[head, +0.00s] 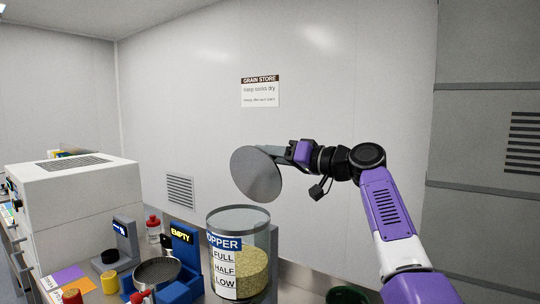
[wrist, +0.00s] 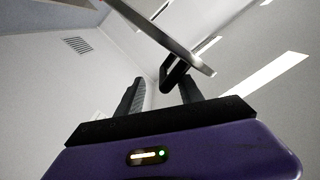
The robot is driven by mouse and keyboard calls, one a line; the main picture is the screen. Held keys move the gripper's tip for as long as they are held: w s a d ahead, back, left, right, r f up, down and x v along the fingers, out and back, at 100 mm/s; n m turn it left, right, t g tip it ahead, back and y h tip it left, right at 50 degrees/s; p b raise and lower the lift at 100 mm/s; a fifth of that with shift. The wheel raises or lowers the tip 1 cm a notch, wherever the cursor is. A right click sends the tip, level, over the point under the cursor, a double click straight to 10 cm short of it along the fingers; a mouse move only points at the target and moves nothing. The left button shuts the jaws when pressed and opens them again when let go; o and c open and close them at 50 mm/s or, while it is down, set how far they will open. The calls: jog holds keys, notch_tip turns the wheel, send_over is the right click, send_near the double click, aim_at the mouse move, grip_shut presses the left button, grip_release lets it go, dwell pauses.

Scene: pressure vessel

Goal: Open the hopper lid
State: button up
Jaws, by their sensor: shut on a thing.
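The hopper (head: 258,241) is a clear cylinder with pale grain inside and a label reading FULL, HALF, LOW. Its top is uncovered. The hopper lid (head: 256,175) is a round grey disc standing steeply tilted above the hopper's back rim. I cannot tell whether its lower edge touches the rim. My gripper (head: 279,151) is at the upper right of the lid, with its fingertips partly hidden by the lid. In the wrist view, my gripper (wrist: 162,93) is shut on the lid's dark handle (wrist: 173,75), and the lid (wrist: 160,32) shows edge-on beyond it.
A blue device with an EMPTY display (head: 181,237) and a round metal pan (head: 157,271) stand left of the hopper. A white cabinet (head: 90,205) is farther left. A GRAIN STORE sign (head: 260,92) hangs on the back wall. The space above the lid is clear.

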jog(key=shift+a+f, duration=0.1)
jog(key=shift+f, duration=0.55)
jog(key=r+b+v, duration=0.1)
jog(key=b+v, duration=0.1)
jog(key=v, duration=0.6)
jog(key=shift+b, duration=0.4)
jog(key=shift+r, duration=0.1)
